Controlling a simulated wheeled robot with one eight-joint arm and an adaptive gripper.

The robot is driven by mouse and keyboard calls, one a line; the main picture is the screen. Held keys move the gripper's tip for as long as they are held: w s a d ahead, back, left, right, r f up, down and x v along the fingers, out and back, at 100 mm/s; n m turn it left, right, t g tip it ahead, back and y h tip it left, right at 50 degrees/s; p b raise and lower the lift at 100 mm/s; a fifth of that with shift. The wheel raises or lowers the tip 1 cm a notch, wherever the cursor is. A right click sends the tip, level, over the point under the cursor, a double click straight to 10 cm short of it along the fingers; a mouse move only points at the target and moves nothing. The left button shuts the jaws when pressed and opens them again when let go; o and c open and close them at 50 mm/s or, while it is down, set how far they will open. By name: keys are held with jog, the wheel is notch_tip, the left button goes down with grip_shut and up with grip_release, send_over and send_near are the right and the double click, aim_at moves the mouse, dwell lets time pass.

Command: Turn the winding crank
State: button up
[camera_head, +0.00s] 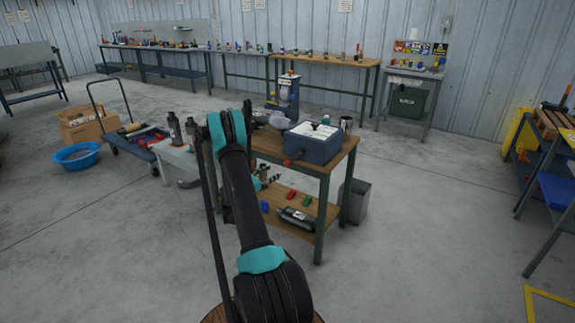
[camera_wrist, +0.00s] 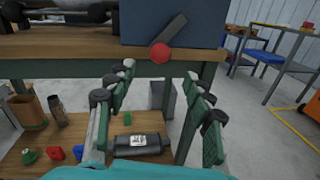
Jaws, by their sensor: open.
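The winding crank (camera_wrist: 171,37) is a dark flat arm with a red round knob (camera_wrist: 160,53), set on the side of a dark blue box (camera_wrist: 210,22). In the head view the blue box (camera_head: 315,148) sits on the wooden top of a workbench, and the red knob (camera_head: 287,162) shows at its lower left. My gripper (camera_wrist: 160,70) is open and empty in the wrist view. The knob appears just beyond and above the gap between its fingertips, and does not appear gripped. In the head view my arm hides most of the gripper.
The workbench top edge (camera_wrist: 60,45) crosses the wrist view. Its lower shelf (camera_wrist: 185,125) holds a dark muffler (camera_wrist: 138,145) and small coloured parts. A grey bin (camera_head: 357,200) stands beside the bench.

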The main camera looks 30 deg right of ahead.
aim_at(287, 163)
jog(key=x, duration=1.1)
jog(key=shift+w+d, duration=0.1)
jog(key=shift+d, duration=0.15)
grip_shut()
